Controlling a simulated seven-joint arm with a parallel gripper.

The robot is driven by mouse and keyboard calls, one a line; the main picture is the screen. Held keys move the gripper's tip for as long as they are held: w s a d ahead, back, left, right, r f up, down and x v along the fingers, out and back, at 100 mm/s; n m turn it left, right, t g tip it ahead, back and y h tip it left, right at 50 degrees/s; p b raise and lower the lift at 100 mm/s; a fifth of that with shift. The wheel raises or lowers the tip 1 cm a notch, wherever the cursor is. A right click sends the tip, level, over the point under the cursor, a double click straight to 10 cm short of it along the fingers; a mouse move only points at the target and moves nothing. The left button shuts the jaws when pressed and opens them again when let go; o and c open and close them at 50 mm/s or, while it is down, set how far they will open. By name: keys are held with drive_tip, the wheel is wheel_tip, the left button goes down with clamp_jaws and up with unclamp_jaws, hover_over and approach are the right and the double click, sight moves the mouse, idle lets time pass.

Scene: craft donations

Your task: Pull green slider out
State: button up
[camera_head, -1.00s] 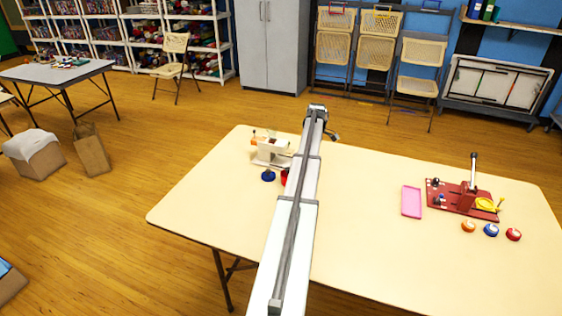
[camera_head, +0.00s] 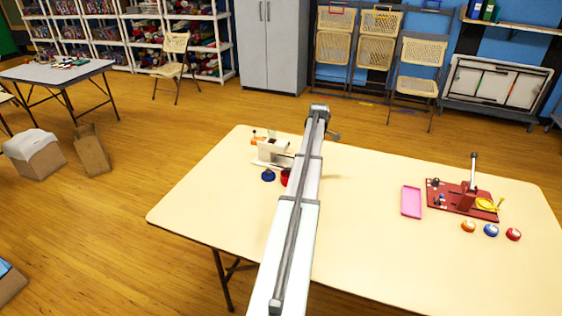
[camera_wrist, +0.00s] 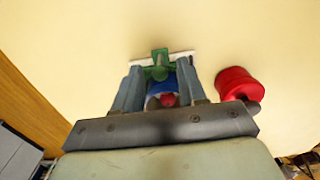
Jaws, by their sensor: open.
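In the wrist view, a green piece (camera_wrist: 158,64), which looks like the green slider, stands just ahead of my fingertips, against a thin white strip. My gripper (camera_wrist: 158,78) is open, with one blue-grey finger on each side of the space below the green piece. I cannot tell whether a finger touches it. A blue round part (camera_wrist: 183,84) with a red piece shows between the fingers. In the head view, a white device (camera_head: 270,150) stands on the table; my arm covers its right side.
A red spool-like object (camera_wrist: 236,83) stands close to my right finger. A blue one (camera_head: 268,175) sits before the white device. A pink tray (camera_head: 411,202), a dark red press (camera_head: 460,196) and several coloured round pieces are at the table's right. The table's middle right is clear.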

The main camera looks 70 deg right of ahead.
drive_tip(key=shift+r, duration=3.7)
drive_tip(key=shift+w+r, duration=0.1)
